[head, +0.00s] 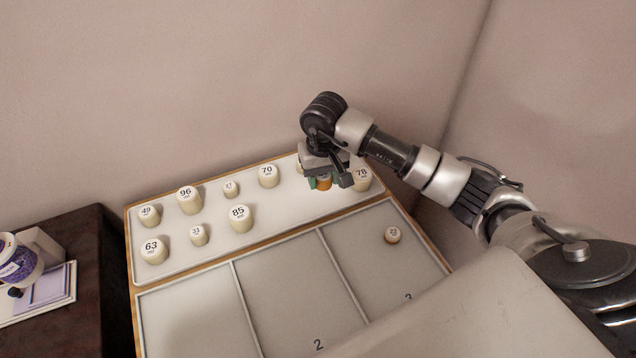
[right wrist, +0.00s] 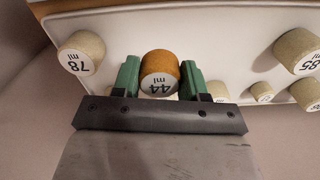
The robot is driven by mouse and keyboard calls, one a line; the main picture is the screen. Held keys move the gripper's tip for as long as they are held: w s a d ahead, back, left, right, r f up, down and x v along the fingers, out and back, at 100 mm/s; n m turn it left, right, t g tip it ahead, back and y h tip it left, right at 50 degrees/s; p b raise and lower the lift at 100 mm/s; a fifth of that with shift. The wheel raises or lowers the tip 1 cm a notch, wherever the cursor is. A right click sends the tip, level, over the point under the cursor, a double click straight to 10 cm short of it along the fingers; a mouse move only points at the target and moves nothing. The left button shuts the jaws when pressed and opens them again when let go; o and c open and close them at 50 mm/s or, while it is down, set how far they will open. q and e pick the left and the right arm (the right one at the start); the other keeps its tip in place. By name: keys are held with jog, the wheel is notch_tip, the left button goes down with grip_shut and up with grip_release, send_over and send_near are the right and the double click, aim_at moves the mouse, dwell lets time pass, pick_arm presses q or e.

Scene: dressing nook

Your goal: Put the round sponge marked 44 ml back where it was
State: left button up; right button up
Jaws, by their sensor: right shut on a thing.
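The round sponge marked 44 ml (right wrist: 159,76) has an orange side and a white labelled top. My right gripper (right wrist: 160,80) is shut on it, with a green finger pad on either side. In the head view the sponge's orange side (head: 323,184) shows under the right gripper (head: 326,180), over the right part of the white back strip (head: 205,205), just left of the sponge marked 78 (head: 361,179). I cannot tell whether its base touches the strip. My left gripper is not in view.
Several cream round sponges stand on the strip, including 70 (head: 268,176), 85 (head: 239,218), 96 (head: 189,201) and 63 (head: 154,251). Compartment 2 (head: 290,280) looks empty. A dark cabinet (head: 85,260) stands at left.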

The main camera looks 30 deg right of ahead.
aim_at(318, 197)
jog(key=shift+w+a+f, duration=0.35)
jog(key=shift+w+f, duration=0.05)
jog(key=shift+w, duration=0.15)
notch_tip(318, 197, down, 4)
jog(key=shift+r+p, duration=0.1)
jog(key=shift+p, duration=0.3)
jog(key=shift+f+b, duration=0.35)
jog(key=o, duration=0.9)
jog(key=shift+r, duration=0.1)
jog(key=shift+r, duration=0.1)
